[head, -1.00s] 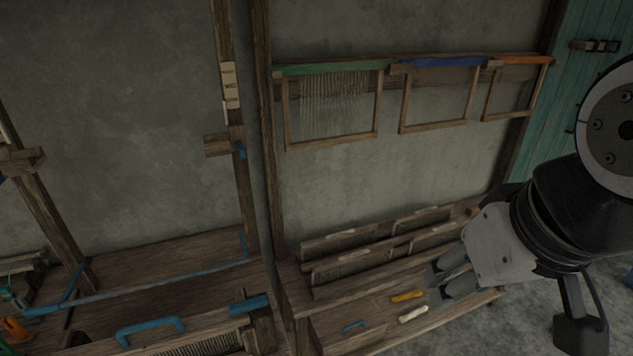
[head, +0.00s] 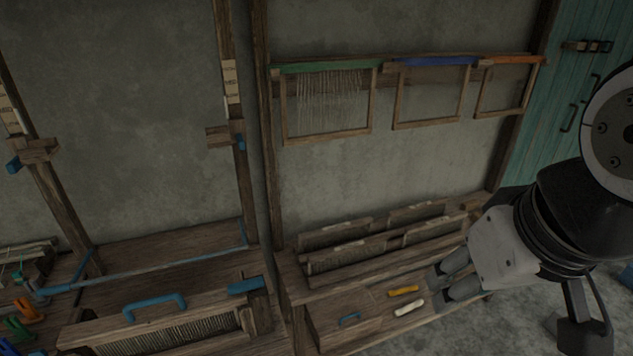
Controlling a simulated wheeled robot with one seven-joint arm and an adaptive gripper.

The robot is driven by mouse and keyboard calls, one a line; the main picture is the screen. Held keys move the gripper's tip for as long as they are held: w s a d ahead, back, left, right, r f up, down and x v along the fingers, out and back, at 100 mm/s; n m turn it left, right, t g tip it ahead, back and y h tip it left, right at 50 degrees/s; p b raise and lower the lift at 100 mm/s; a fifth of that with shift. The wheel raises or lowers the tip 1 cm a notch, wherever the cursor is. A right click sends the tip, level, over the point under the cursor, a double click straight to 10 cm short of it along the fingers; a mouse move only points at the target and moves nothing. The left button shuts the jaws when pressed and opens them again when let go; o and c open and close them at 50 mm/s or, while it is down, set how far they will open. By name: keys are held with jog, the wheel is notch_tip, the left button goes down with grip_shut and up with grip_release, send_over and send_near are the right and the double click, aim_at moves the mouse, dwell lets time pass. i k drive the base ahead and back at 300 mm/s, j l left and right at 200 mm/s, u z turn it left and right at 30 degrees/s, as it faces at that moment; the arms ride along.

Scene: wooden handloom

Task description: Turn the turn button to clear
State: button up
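A blue bar (head: 246,286), which looks like the turn button, lies across the top of the wooden end block (head: 259,312) at the right end of the loom's reed frame (head: 95,337). It lies roughly along the frame's length. A blue handle (head: 154,305) stands on the same frame, to its left. My gripper (head: 437,289) is at the right, over the low bench and well apart from the blue bar. Its two fingers point left with a small gap and nothing visible between them.
The low bench (head: 292,268) holds slatted racks, a yellow piece (head: 403,291), a white piece (head: 408,308) and a lid with a small blue handle (head: 351,318). Frames hang on the wall (head: 325,134). A loom post (head: 235,180) rises behind the blue bar. Floor shows at right.

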aim_at(256, 282)
jog(key=u, duration=0.75)
jog(key=j+z, duration=0.1)
jog(key=j, duration=0.15)
jog(key=k+j+z, duration=0.15)
jog(key=i+j, duration=0.1)
jog(key=i, duration=0.35)
